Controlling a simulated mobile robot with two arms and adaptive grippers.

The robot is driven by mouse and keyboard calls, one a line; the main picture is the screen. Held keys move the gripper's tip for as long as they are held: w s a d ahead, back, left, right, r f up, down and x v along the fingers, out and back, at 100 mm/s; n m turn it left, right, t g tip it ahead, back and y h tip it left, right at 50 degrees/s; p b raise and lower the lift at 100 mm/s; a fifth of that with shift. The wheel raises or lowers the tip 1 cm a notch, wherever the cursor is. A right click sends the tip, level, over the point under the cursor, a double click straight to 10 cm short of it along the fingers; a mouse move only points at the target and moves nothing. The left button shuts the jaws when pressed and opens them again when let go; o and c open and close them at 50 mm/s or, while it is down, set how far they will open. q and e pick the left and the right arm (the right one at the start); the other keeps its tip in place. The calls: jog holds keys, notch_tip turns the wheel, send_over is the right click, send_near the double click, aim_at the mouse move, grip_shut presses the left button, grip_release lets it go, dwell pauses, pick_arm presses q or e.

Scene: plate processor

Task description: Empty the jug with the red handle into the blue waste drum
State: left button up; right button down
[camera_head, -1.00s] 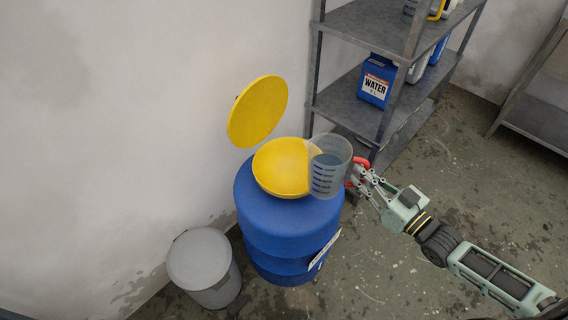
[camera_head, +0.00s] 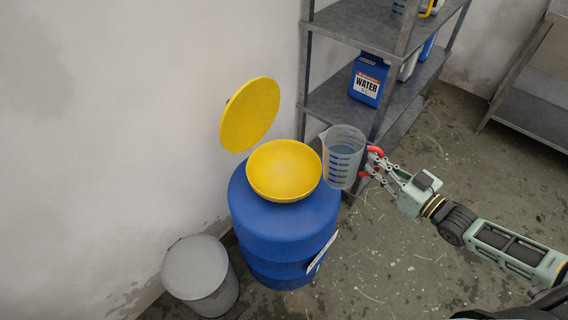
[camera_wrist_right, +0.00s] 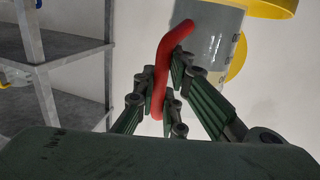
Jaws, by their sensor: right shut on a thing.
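The clear jug (camera_head: 343,158) with dark level marks and a red handle (camera_head: 375,152) is held up just right of the yellow funnel (camera_head: 284,171) on the blue waste drum (camera_head: 285,226). The jug is close to upright, and bluish-grey liquid shows inside it. My right gripper (camera_head: 378,166) is shut on the red handle. In the right wrist view the fingers (camera_wrist_right: 170,90) close around the handle (camera_wrist_right: 163,65), with the jug body (camera_wrist_right: 212,35) beyond. The drum's yellow lid (camera_head: 250,114) stands open behind the funnel. My left gripper is not in view.
A grey bin (camera_head: 199,272) stands left of the drum near the wall. A metal shelf rack (camera_head: 340,107) with a blue water container (camera_head: 368,80) stands behind the jug. A metal table (camera_head: 540,100) is at the far right. Floor between is clear.

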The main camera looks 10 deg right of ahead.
aim_at(368, 147)
jog(key=r+p, duration=0.1)
jog(key=p, duration=0.1)
jog(key=a+r+n+g+p, duration=0.1)
jog(key=r+p, duration=0.1)
jog(key=p, duration=0.1)
jog(key=w+r+g+h+p, duration=0.1)
jog(key=r+p, duration=0.1)
jog(key=shift+a, duration=0.35)
jog(key=shift+w+a+f+n+g+h+p, duration=0.25)
jog(key=shift+a+f+n+g+h+p, duration=0.05)
jog(key=shift+a+n+g+h+p, duration=0.2)
jog(key=shift+w+a+p, duration=0.2)
jog(key=shift+a+p, duration=0.05)
jog(key=shift+p, duration=0.1)
jog(key=shift+w+a+r+h+p, duration=0.2)
jog(key=shift+a+r+h+p, duration=0.1)
jog(key=shift+p, duration=0.35)
jog(key=shift+w+a+n+g+p, duration=0.2)
jog(key=shift+a+n+g+p, duration=0.2)
jog(key=shift+g, duration=0.1)
jog(key=h+p, duration=0.1)
jog(key=w+a+r+g+p, duration=0.1)
jog(key=p, duration=0.1)
jog(key=shift+a+r+n+h, duration=0.2)
jog(key=shift+a+n+h, duration=0.1)
jog(key=shift+n+h, duration=0.1)
jog(key=shift+w+a+f+n+g+h, duration=0.3)
jog(key=shift+a+f+g+h, duration=0.1)
jog(key=shift+f+g+h, duration=0.15)
jog(key=shift+a, duration=0.1)
